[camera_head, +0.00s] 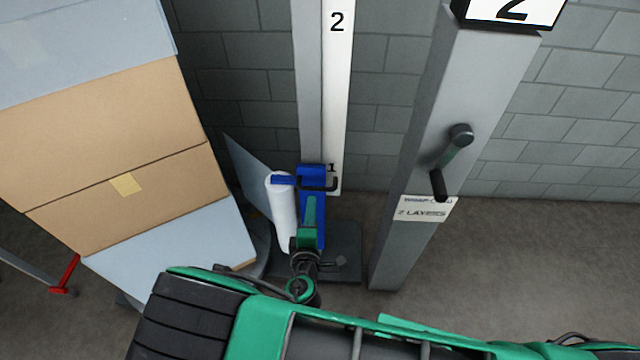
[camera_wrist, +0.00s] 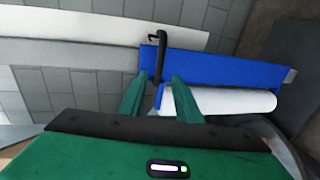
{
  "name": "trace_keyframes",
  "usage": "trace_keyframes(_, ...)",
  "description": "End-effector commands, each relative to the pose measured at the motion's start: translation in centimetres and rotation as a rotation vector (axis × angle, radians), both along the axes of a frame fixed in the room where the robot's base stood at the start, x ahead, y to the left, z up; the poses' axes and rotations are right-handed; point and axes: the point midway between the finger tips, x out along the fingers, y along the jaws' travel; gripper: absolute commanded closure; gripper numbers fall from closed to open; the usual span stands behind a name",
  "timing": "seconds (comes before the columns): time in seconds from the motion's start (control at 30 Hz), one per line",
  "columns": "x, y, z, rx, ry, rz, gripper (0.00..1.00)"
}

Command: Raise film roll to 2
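The white film roll (camera_head: 283,212) hangs upright on the left of a blue carriage (camera_head: 312,172) on a grey mast. The carriage is at mark 1 of a white scale (camera_head: 338,75); mark 2 is higher up. A black handle (camera_head: 322,186) sticks out of the carriage. In the wrist view the film roll (camera_wrist: 232,101) and blue carriage (camera_wrist: 220,68) lie sideways. My gripper (camera_wrist: 161,77) is open, with the black handle (camera_wrist: 160,55) between its fingertips and gaps showing beside it. In the head view my gripper (camera_head: 310,204) is in front of the carriage.
A pallet load of cardboard boxes (camera_head: 120,150) stands at the left, with film reaching from the roll toward it. A grey post (camera_head: 440,110) with a crank handle (camera_head: 453,155) and a "2 layers" label (camera_head: 425,208) stands close at the right. A block wall is behind.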

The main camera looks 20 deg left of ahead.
Motion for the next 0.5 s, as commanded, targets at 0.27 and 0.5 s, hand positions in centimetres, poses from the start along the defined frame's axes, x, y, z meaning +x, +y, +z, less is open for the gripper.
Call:
trace_keyframes(0.27, 5.2, 0.2, -0.9, 0.000, -0.002, -0.016, 0.69)
trace_keyframes(0.5, 8.6, 0.9, -1.7, 0.000, 0.000, -0.018, 0.69)
